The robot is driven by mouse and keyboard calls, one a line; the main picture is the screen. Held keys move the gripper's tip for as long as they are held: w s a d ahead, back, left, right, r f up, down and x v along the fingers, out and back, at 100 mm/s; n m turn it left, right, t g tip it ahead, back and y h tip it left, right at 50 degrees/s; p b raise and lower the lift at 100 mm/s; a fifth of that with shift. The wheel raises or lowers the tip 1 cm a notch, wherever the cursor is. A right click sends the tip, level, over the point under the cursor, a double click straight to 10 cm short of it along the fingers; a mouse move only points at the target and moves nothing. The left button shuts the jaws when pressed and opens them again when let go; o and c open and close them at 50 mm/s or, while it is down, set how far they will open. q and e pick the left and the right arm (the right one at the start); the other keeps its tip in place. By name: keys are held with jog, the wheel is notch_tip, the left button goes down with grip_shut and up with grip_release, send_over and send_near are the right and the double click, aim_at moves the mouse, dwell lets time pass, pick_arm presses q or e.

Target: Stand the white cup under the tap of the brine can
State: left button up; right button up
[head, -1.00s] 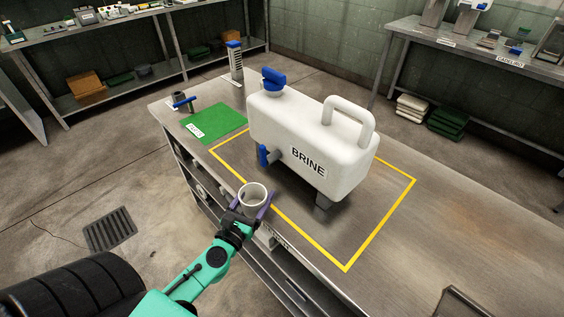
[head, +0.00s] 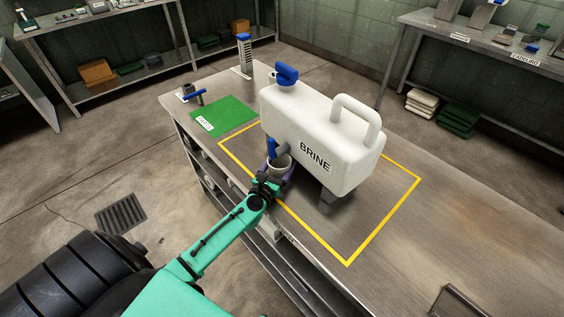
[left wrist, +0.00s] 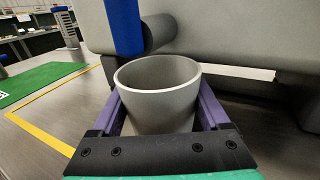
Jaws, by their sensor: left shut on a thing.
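The white brine can (head: 322,142) stands on feet on the steel bench, inside a yellow outline. Its tap (head: 273,148), with a blue lever, sticks out at the lower left of the can and also shows in the left wrist view (left wrist: 126,28). My left gripper (head: 277,178) is shut on the white cup (head: 279,167), with its purple fingers on either side. The cup (left wrist: 158,98) is upright and its mouth is open upward, close beneath the tap's spout. Whether the cup's base touches the bench is hidden. My right gripper is not in view.
A green mat (head: 224,114) lies on the bench to the left of the can. A small grey fitting with a blue handle (head: 192,94) and a grey stepped stand with a blue top (head: 244,55) are at the bench's far left. The bench's right side is mostly clear.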

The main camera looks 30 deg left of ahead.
pick_arm(q)
jog(key=o, duration=1.1)
jog(key=shift+f, duration=0.2)
jog(key=shift+c, duration=0.2)
jog(key=shift+o, duration=1.4)
jog(key=shift+r, duration=0.15)
jog(key=s, duration=0.4)
jog(key=s+b, duration=0.1)
jog(key=s, duration=0.2)
jog(key=s+b, duration=0.1)
jog(key=s, duration=0.3)
jog(key=shift+s+d, duration=0.3)
jog(key=shift+d, duration=0.05)
jog(key=shift+s, duration=0.25)
